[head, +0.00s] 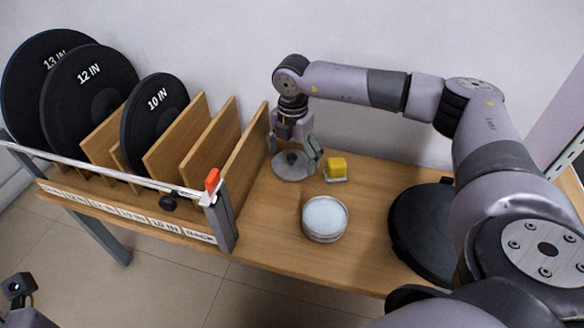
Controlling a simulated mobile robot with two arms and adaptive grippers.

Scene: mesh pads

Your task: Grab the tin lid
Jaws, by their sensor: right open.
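The tin lid (291,172) is a flat grey disc with a small dark knob in its middle. It lies flat on the wooden bench, near the wall and right of the rack. My right gripper (294,148) points down over the lid. Its fingers are open on either side of the knob; I cannot tell whether they touch it. An open round tin (324,218) with pale contents stands on the bench nearer to me.
A yellow block (337,166) on a small dish sits close right of my right gripper. A black disc (420,232) lies at the right, partly behind my arm. The wooden rack (245,150) with black numbered discs (157,115) stands left. The bench's front middle is clear.

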